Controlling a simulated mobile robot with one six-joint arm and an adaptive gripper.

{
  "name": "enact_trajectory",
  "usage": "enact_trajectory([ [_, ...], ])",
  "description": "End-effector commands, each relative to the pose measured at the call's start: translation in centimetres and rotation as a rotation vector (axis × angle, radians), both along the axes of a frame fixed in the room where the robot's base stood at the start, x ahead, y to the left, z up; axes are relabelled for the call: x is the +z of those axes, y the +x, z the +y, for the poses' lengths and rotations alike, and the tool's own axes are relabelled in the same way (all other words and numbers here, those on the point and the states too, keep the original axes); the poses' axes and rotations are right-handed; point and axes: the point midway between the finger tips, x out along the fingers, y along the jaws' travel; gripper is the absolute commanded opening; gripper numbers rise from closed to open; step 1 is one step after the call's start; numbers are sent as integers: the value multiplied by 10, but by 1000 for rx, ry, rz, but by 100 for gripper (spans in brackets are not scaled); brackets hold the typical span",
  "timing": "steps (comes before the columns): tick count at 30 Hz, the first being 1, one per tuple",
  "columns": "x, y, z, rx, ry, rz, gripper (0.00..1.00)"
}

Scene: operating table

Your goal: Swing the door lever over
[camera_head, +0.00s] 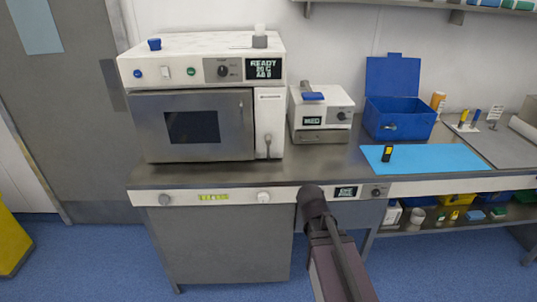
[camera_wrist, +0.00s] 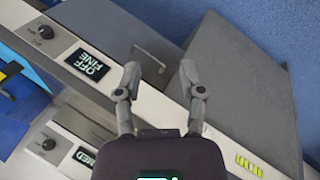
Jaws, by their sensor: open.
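The door lever (camera_head: 267,145) is a thin grey handle that hangs down on the white panel at the right of the steriliser's door. The steriliser (camera_head: 210,49) is a white box with a grey metal door (camera_head: 231,140), which is shut. Its display reads READY. In the wrist view, my gripper (camera_wrist: 160,75) is open and empty, its two fingers apart over the bench's front edge. In the head view, my arm rises from the bottom to the bench edge, below and to the right of the lever; the fingertips cannot be made out there. The lever is not seen in the wrist view.
A small white device (camera_head: 321,112) stands right of the steriliser. A blue open box (camera_head: 400,113) and a light blue mat (camera_head: 435,158) lie farther right. The bench's front panel has knobs and a display (camera_wrist: 92,64). A grey cabinet (camera_head: 225,248) is below.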

Motion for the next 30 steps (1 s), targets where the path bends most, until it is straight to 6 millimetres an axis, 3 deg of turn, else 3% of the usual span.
enact_trajectory([
  [5, 6, 46, 7, 312, -289, -65, 51],
  [11, 27, 92, 30, 655, -653, -94, 51],
  [17, 51, 130, 73, 979, -1056, -77, 51],
  [21, 66, 150, 114, 1183, -1355, -39, 51],
  [27, 80, 164, 166, 1382, -1710, 33, 51],
  [30, 84, 167, 183, 1433, -1816, 60, 51],
])
